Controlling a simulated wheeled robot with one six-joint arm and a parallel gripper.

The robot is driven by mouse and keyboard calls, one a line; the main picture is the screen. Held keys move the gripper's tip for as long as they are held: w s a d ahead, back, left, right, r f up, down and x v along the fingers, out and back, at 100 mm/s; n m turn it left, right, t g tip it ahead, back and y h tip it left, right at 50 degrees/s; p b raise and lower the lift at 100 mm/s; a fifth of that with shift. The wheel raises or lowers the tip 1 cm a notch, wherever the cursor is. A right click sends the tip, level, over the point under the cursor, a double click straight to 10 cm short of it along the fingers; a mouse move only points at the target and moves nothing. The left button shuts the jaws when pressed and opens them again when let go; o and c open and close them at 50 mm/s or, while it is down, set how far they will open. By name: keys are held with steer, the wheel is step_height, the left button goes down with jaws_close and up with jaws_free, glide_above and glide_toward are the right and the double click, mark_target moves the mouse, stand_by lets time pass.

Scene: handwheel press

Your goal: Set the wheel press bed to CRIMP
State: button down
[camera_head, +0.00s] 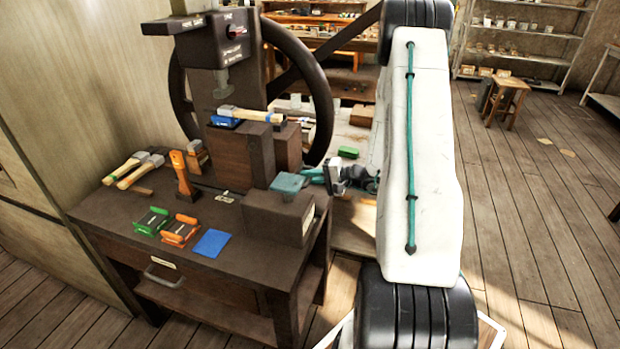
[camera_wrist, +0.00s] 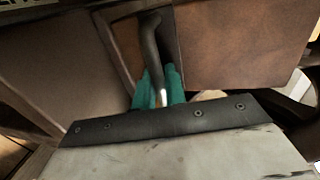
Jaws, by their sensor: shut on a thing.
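The wheel press (camera_head: 215,75) stands on a dark bench at the left, with its large dark handwheel (camera_head: 327,105) behind the column. Its label lettering is too small to read. A brown block (camera_head: 240,158) stands below the press head. My gripper (camera_head: 314,176) is low at the right of the press, beside the lower rim of the wheel. In the wrist view, its teal fingers (camera_wrist: 160,88) are shut on a dark curved bar (camera_wrist: 153,45) between brown surfaces. I cannot tell whether this bar is the wheel rim or a lever.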

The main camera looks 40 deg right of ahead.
steer(key=shift+a+f, duration=0.1)
steer(key=shift+a, duration=0.1)
steer(key=c, duration=1.5)
jaws_free()
steer(key=shift+w+a, duration=0.1)
steer(key=shift+w, duration=0.05)
steer(key=shift+c, duration=0.2)
steer(key=shift+s+d, duration=0.2)
steer(key=shift+d, duration=0.1)
steer(key=v, duration=0.7)
steer(key=shift+s, duration=0.2)
